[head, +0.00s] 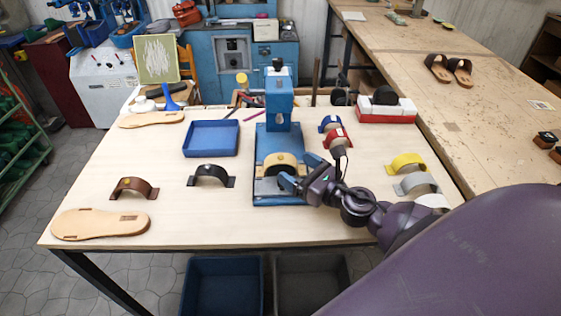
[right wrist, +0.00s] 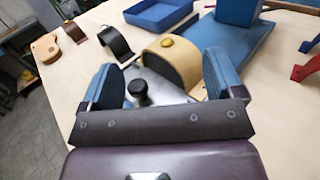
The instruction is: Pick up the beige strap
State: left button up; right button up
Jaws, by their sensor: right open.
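The beige strap (head: 283,160) is an arched band with a yellow round piece on top. My right gripper (head: 286,178) is open at the near side of the strap. In the right wrist view the beige strap (right wrist: 176,58) shows ahead, between the two blue fingers of the right gripper (right wrist: 160,78), and nothing is gripped. Its right end is partly hidden by a finger. My left gripper is not in view.
A black strap (head: 211,175), a brown strap (head: 134,187) and sandal soles (head: 100,224) lie to the left. A blue tray (head: 211,138) stands left of the press. Blue and red straps (head: 337,138) are close right; yellow, grey and white straps (head: 407,162) lie farther right.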

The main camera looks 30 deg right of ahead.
aim_at(283, 157)
jog(key=shift+d+r+p+x, duration=0.15)
jog(key=shift+p+x, duration=0.1)
jog(key=shift+x, duration=0.5)
jog(key=shift+d+r+p+x, duration=0.1)
jog(key=shift+d+p+x, duration=0.1)
jog(key=shift+x, duration=0.6)
jog(key=shift+d+r+p+x, duration=0.1)
jog(key=shift+p+x, duration=0.15)
jog(key=shift+x, duration=0.5)
jog(key=shift+w+a+f, duration=0.1)
jog(key=shift+w+a, duration=0.1)
jog(key=shift+w, duration=0.45)
